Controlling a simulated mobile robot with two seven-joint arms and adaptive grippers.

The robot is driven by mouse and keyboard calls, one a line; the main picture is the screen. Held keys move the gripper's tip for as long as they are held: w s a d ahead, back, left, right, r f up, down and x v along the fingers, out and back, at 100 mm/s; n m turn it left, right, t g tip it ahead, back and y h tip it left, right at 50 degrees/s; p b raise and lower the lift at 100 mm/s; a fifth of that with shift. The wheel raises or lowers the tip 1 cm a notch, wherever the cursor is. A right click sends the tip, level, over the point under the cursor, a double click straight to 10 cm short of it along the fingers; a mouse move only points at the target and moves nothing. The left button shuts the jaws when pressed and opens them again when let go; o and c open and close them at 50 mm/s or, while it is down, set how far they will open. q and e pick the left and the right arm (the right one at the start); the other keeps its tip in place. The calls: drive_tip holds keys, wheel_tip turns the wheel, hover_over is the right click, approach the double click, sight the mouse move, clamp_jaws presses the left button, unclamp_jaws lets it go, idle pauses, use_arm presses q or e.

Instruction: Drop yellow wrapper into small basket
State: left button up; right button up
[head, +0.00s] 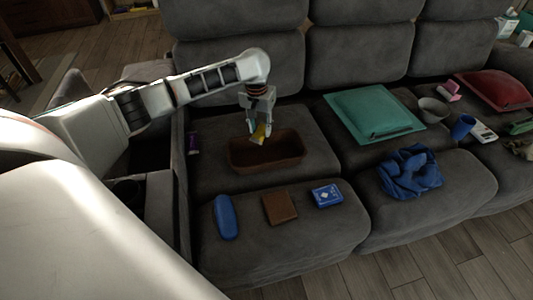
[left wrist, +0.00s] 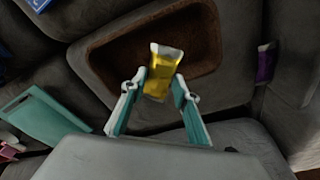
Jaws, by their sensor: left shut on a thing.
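The yellow wrapper (head: 258,133) is held in my left gripper (head: 258,127), which is shut on it. In the left wrist view the wrapper (left wrist: 162,72) sits between the two teal-edged fingertips. The small basket (head: 265,154) is a brown, oblong container on the left seat of the grey sofa. In the left wrist view the basket (left wrist: 90,48) lies beneath the wrapper, and its inside looks empty. My left gripper points down over the basket, with the wrapper above its opening near the back rim. My right gripper is not in view.
A purple item (head: 193,143) lies left of the basket. In front are a blue case (head: 226,217), a brown wallet (head: 280,207) and a blue card box (head: 327,195). A teal cushion (head: 372,114) and blue cloth (head: 410,172) lie to the right.

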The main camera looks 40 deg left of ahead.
use_arm(q)
drive_tip(key=shift+f+b, duration=0.5)
drive_tip(key=shift+f, duration=0.35)
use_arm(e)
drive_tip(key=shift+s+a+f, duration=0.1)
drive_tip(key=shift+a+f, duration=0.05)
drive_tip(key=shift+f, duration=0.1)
use_arm(q)
drive_tip(key=shift+r, duration=0.2)
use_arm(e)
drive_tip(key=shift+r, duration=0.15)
use_arm(q)
drive_tip(key=o, duration=0.9)
drive_tip(key=shift+o, duration=0.2)
wheel_tip(320, 180, up, 12)
drive_tip(key=s, duration=0.1)
drive_tip(key=shift+s+d, duration=0.15)
drive_tip(key=shift+s, duration=0.05)
